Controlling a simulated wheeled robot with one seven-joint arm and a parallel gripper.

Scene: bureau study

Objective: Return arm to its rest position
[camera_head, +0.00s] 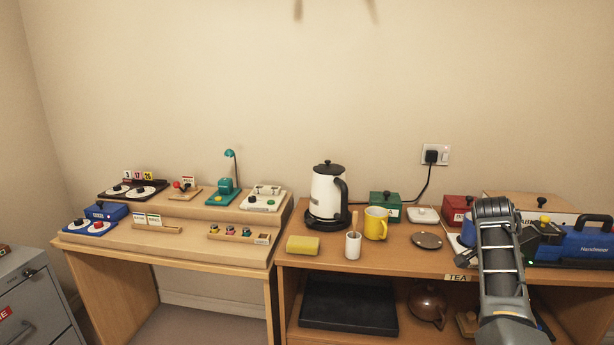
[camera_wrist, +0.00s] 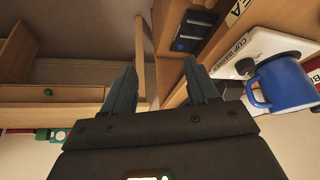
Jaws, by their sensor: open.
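My gripper (camera_wrist: 160,78) shows in the wrist view with its two dark fingers spread apart and nothing between them. Beyond the fingers are wooden furniture parts and a grey floor area. In the head view my arm rises from the bottom right, in front of the tea shelf (camera_head: 455,263). Its bent part stands before the right end of the shelf top and hides some things there.
The shelf top holds a kettle (camera_head: 326,195), a yellow mug (camera_head: 375,224) and a blue case (camera_head: 582,240). A grey cabinet (camera_head: 35,300) stands at left.

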